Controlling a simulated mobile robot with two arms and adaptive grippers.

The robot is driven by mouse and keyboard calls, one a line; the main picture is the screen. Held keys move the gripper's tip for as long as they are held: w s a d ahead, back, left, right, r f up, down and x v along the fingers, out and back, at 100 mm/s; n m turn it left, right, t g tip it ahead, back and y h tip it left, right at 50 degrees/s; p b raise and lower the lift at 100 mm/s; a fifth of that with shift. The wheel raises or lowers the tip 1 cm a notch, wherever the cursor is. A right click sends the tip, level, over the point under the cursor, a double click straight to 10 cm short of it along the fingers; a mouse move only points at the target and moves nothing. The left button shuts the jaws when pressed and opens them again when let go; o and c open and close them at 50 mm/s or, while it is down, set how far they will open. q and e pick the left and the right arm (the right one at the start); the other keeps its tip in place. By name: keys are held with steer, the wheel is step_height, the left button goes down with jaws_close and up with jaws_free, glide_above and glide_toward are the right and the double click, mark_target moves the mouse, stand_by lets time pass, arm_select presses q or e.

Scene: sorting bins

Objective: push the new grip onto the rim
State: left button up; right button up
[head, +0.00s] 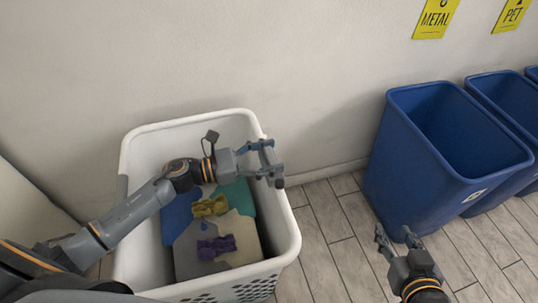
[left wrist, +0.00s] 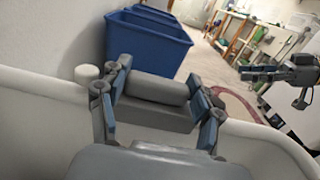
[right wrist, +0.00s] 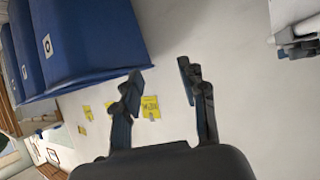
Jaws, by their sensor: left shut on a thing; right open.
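A white laundry basket (head: 286,225) stands by the wall, with a grey grip (head: 122,188) on its left rim. My left gripper (head: 268,160) is at the basket's right rim, shut on a grey, rounded grip (left wrist: 158,92). In the left wrist view the rim (left wrist: 40,85) runs into the fingers from both sides, and the held grip lies along it. I cannot tell whether it is seated on the rim or just above it; fingers hide its ends. My right gripper (head: 396,238) is open and empty, over the floor right of the basket.
Clothes in blue, teal, grey and beige lie in the basket, with a yellow item (head: 209,207) and a purple item (head: 216,247) on top. Blue bins (head: 420,165) stand at the right under yellow signs (head: 435,18). Tiled floor between basket and bins is free.

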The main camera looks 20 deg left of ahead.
arm_select(q)
steer(key=shift+f, duration=0.2)
steer(key=o, duration=0.7)
arm_select(e)
steer(key=shift+w+a+r+t, duration=0.25)
steer(key=shift+w+r+t, duration=0.3)
steer(key=shift+r, duration=0.3)
arm_select(q)
steer(key=shift+r, duration=0.4)
steer(key=shift+r+p, duration=0.3)
steer(key=shift+r, duration=0.05)
steer(key=shift+r+p, duration=0.3)
steer(key=shift+r, duration=0.45)
arm_select(e)
steer(key=s+d+f+g+h, duration=0.1)
steer(key=s+d+f+g, duration=0.1)
steer(key=s+f+g, duration=0.3)
steer(key=shift+s+d+f, duration=0.35)
steer(key=shift+s+f, duration=0.4)
steer(key=shift+s, duration=0.05)
